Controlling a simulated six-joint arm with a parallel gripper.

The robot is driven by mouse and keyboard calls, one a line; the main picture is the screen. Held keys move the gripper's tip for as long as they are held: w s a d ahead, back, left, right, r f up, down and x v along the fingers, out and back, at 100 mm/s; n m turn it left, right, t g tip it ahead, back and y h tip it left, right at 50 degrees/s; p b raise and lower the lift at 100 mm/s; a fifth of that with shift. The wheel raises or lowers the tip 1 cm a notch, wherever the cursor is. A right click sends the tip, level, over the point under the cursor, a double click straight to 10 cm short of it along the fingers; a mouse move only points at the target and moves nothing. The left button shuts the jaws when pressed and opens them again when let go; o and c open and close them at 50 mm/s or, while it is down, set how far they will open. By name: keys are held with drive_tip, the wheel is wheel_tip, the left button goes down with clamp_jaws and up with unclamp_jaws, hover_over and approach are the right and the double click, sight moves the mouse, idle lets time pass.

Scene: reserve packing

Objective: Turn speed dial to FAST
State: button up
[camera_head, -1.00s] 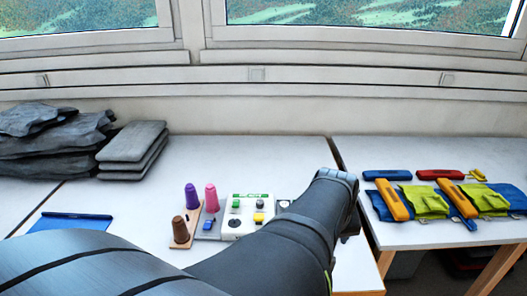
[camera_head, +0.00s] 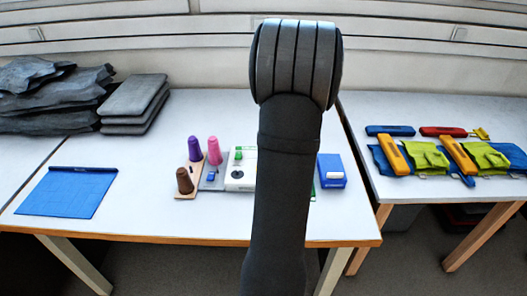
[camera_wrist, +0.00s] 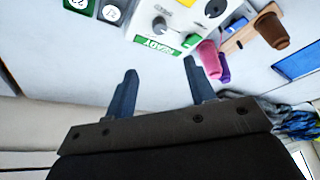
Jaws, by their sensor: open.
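The white control box (camera_head: 240,171) stands on the white table; my arm hides its right part in the head view. In the wrist view the box (camera_wrist: 149,18) shows a grey knob (camera_wrist: 160,25), a round black dial (camera_wrist: 217,8), a green switch (camera_wrist: 191,40), part of a yellow control (camera_wrist: 186,2) and a green READY label (camera_wrist: 157,43). Speed markings are not readable, so I cannot tell which knob sets speed. My gripper (camera_wrist: 160,67) is open and empty, its blue-grey fingers apart, near the READY edge of the box. No contact shows.
Purple (camera_head: 195,149), pink (camera_head: 214,151) and brown (camera_head: 185,181) cones stand left of the box. A blue box (camera_head: 331,171) is right of my arm. A blue mat (camera_head: 68,193) lies at left, grey pads (camera_head: 134,104) behind. A second table holds colourful pouches (camera_head: 426,157).

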drive_tip(key=x, duration=1.7)
drive_tip(key=shift+f, duration=0.15)
drive_tip(key=c, duration=1)
